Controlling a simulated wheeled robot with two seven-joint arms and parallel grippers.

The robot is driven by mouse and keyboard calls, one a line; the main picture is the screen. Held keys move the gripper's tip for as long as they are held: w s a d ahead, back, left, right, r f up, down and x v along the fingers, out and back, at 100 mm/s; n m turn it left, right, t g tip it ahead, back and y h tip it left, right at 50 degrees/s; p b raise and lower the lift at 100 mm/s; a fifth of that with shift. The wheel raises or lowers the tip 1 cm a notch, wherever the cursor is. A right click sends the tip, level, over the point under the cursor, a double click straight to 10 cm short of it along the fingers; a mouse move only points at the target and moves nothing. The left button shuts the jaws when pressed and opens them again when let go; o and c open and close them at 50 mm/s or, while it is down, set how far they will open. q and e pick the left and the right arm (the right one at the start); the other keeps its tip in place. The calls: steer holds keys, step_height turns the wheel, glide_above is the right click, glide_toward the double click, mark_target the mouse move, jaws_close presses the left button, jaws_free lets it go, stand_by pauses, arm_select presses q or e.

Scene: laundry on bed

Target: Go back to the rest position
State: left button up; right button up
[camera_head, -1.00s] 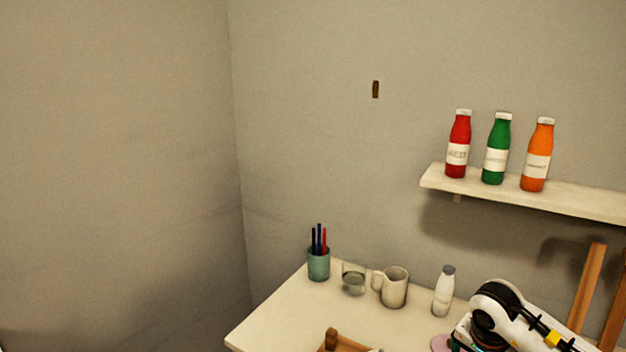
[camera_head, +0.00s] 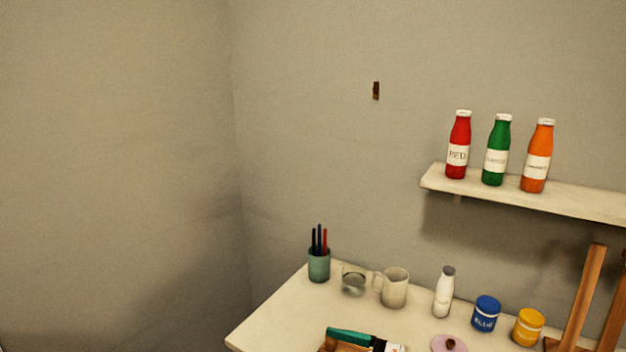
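Neither of my grippers shows in the head view now, and no part of my arms is clearly in sight. The view holds a white table (camera_head: 285,317) in a room corner. A blue jar (camera_head: 486,313) and a yellow jar (camera_head: 528,327) stand upright on its right side. A teal and black object (camera_head: 352,337) with a white label lies at the lower edge, on or in a brown wooden item (camera_head: 330,346), cut off by the frame.
A pen cup (camera_head: 319,265), a glass (camera_head: 353,280), a pitcher (camera_head: 394,288) and a white bottle (camera_head: 444,292) line the table's back. A wall shelf (camera_head: 575,202) holds red (camera_head: 458,145), green (camera_head: 496,150) and orange (camera_head: 537,156) bottles. A wooden frame (camera_head: 585,298) stands at right.

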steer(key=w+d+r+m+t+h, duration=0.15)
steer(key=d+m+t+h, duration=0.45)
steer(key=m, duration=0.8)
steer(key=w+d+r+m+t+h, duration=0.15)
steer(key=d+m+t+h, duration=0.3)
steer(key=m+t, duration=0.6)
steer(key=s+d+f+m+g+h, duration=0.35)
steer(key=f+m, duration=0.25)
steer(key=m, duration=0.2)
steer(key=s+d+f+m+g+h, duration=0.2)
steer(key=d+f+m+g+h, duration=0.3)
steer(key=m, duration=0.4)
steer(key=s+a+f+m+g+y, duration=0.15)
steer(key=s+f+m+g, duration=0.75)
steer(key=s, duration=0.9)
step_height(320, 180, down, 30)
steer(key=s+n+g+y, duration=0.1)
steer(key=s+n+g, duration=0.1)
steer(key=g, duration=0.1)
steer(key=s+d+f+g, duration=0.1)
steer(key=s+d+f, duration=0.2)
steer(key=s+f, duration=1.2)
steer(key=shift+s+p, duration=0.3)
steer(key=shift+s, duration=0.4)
